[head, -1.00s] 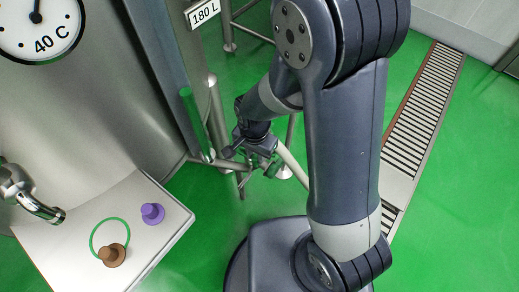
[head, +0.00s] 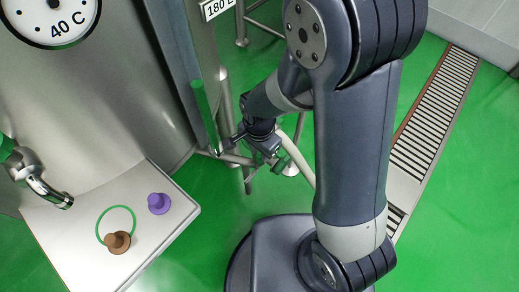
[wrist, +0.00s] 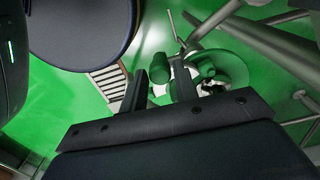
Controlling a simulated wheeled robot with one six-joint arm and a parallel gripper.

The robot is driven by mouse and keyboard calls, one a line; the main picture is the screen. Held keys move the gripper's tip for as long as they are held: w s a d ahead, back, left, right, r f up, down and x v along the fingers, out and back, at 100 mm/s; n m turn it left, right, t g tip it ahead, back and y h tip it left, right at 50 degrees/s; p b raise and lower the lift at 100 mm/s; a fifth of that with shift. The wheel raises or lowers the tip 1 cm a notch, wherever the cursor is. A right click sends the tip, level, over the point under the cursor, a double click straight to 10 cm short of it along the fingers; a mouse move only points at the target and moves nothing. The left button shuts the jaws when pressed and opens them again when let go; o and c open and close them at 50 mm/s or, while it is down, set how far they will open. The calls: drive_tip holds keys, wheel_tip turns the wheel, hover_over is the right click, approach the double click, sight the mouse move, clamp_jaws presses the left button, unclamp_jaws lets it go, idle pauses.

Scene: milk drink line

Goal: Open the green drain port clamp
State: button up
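The green drain port clamp (wrist: 205,68) shows in the wrist view just beyond my gripper, in front of the pipes and beside the right finger. My gripper (wrist: 160,88) has its two dark fingers apart, with a green cylindrical piece (wrist: 158,68) seen between them. I cannot tell whether either finger touches it. In the head view my gripper (head: 270,150) is low by the tank's leg, at the pipe and the pale hose (head: 297,160). It hides most of the clamp there.
A long green handle (head: 205,112) stands on the tank post left of my gripper. A floor drain grate (head: 435,110) lies right.

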sight(259, 154)
drive_tip(key=o, duration=0.3)
wheel_tip(259, 154, up, 11)
drive_tip(key=p, duration=0.2)
idle(0.3)
drive_tip(key=shift+f, duration=0.15)
drive_tip(key=shift+c, duration=0.2)
